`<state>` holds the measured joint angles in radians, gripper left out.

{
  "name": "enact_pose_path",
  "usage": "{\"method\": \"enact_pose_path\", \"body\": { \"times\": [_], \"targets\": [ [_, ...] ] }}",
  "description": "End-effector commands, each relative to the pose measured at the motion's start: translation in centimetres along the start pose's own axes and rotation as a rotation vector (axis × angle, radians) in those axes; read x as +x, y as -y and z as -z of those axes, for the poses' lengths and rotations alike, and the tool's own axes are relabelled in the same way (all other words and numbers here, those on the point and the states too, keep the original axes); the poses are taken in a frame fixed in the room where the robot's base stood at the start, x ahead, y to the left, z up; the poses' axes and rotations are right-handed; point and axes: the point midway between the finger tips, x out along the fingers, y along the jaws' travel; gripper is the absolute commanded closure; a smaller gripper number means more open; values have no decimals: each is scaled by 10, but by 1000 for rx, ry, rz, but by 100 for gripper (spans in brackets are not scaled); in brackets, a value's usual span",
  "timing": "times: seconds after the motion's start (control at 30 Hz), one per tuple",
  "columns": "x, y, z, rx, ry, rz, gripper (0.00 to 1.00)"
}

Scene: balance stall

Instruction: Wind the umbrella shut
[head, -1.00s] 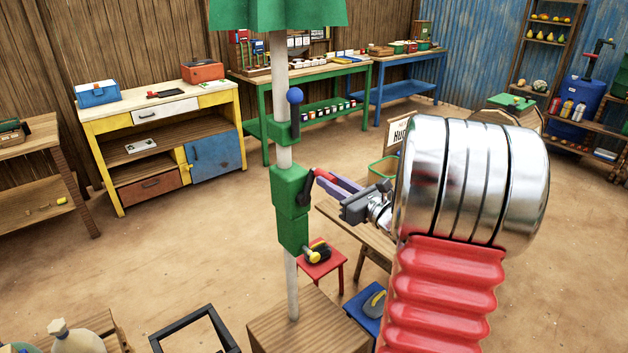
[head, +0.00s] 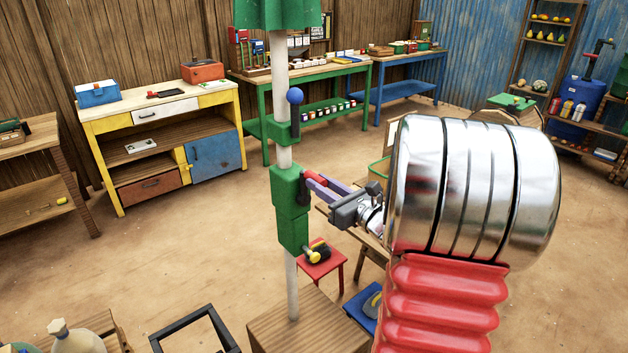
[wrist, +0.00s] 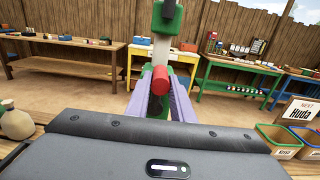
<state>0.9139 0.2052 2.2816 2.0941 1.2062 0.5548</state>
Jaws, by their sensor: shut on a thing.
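The umbrella's white pole (head: 282,75) stands upright in a wooden block (head: 305,328). Its green canopy (head: 277,15) shows only its lower part at the top of the head view; the rest is cut off. A green winder housing (head: 289,215) sits on the pole with a dark crank arm (head: 303,190) and a red grip (head: 316,178). My gripper (head: 318,184) is shut on the red grip, which shows between its purple fingers in the wrist view (wrist: 160,80). A blue-knobbed lever (head: 295,97) stands on a green collar above the housing.
A red stool (head: 320,262) with a dark, yellow-handled object stands behind the pole. A black frame (head: 195,330) is at the front left. A yellow bench (head: 160,130) and a green table (head: 300,72) stand behind. Open floor lies left of the pole.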

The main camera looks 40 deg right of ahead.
Motion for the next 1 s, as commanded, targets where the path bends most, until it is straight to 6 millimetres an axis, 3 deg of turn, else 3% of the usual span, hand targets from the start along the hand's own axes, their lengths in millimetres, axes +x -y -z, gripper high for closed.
{"method": "enact_pose_path", "body": {
  "times": [0.03, 0.07, 0.3, 0.63, 1.0],
  "targets": [
    [0, -1, 3, 3, -7, -1, 99],
    [0, -1, 3, 3, -7, -1, 77],
    [0, 0, 2, 2, -4, 0, 60],
    [-3, 1, 1, 1, -2, 2, 59],
    [-28, 1, 0, 1, -2, 2, 59]
  ]
}}
